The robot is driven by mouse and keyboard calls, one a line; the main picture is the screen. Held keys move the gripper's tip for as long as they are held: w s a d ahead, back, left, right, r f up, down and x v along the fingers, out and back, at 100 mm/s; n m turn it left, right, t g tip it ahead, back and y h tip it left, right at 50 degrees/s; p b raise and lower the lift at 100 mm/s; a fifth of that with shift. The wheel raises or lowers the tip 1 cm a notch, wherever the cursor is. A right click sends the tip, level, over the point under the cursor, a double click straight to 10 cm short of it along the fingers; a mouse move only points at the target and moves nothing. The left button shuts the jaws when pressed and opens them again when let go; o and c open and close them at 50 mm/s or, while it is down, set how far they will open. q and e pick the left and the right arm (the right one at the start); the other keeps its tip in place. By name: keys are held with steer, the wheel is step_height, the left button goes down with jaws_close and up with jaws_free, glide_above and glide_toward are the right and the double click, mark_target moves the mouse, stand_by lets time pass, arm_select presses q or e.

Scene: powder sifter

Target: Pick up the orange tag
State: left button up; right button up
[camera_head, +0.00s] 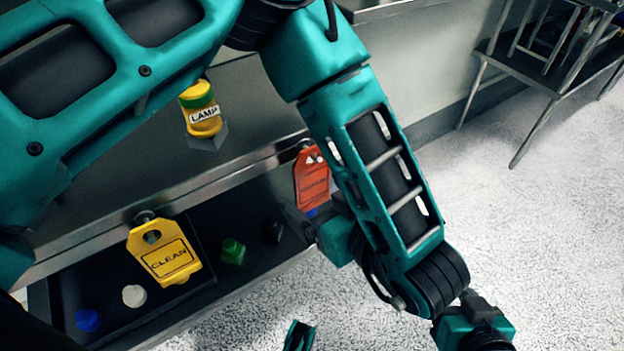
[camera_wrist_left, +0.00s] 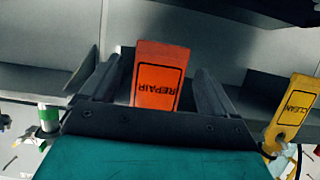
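The orange tag (camera_head: 311,178) hangs from a knob on the front edge of the metal counter, partly hidden by my left arm in the head view. In the left wrist view the tag (camera_wrist_left: 157,75) reads REPAIR upside down and stands between the two dark fingers of my left gripper (camera_wrist_left: 158,72). The fingers are apart, with a visible gap on the left side of the tag. In the head view my left gripper (camera_head: 303,214) is at the tag's lower part, largely hidden by its own wrist. My right gripper does not show clearly.
A yellow CLEAN tag (camera_head: 165,254) hangs to the left on the same edge. A metal rack (camera_head: 545,70) stands at upper right; the floor is clear.

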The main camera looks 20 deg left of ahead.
arm_select(q)
steer(key=c, duration=1)
steer(key=shift+c, duration=0.2)
steer(key=shift+r, duration=0.15)
